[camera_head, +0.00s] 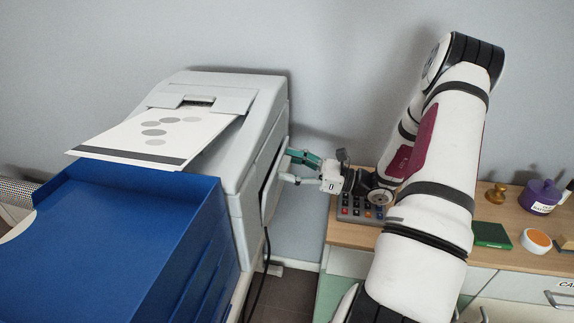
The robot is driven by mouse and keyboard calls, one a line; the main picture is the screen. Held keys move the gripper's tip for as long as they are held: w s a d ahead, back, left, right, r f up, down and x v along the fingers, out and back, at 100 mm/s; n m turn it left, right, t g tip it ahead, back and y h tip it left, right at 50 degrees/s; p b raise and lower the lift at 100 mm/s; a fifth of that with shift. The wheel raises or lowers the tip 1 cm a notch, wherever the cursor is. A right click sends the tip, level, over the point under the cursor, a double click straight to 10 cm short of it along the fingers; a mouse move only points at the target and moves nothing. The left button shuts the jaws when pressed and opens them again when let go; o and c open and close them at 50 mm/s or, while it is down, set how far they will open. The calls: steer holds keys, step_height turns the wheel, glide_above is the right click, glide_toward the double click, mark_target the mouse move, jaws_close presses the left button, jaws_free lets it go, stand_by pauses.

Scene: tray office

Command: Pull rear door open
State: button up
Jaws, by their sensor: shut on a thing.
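A grey-white printer (217,121) stands against the wall at the left of centre, with a printed sheet on top. Its rear door (272,198) is a pale panel on the side facing right. A dark gap shows along the door's edge, so it looks slightly ajar. My gripper (291,166) reaches in from the right with its teal and white fingers at the upper edge of the door. It is shut on the door's edge. The exact contact is small and partly hidden.
A blue tray unit (130,225) fills the lower left in front of the printer. A dark cable hangs below the door.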

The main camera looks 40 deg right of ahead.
steer(key=shift+s+d+f+p, duration=0.3)
steer(key=shift+s+d+f, duration=0.25)
steer(key=shift+s, duration=0.2)
steer(key=shift+s+d+f, duration=0.3)
steer(key=shift+s+f, duration=0.1)
steer(key=shift+f, duration=0.15)
steer(key=shift+s+d+f, duration=0.25)
steer(key=shift+s+f, duration=0.1)
steer(key=shift+f, duration=0.2)
steer(key=o, duration=1.6)
steer(key=shift+f, duration=0.1)
steer(key=shift+o, duration=0.5)
steer(key=shift+r, duration=0.2)
step_height(320, 180, up, 10)
steer(key=shift+f, duration=0.1)
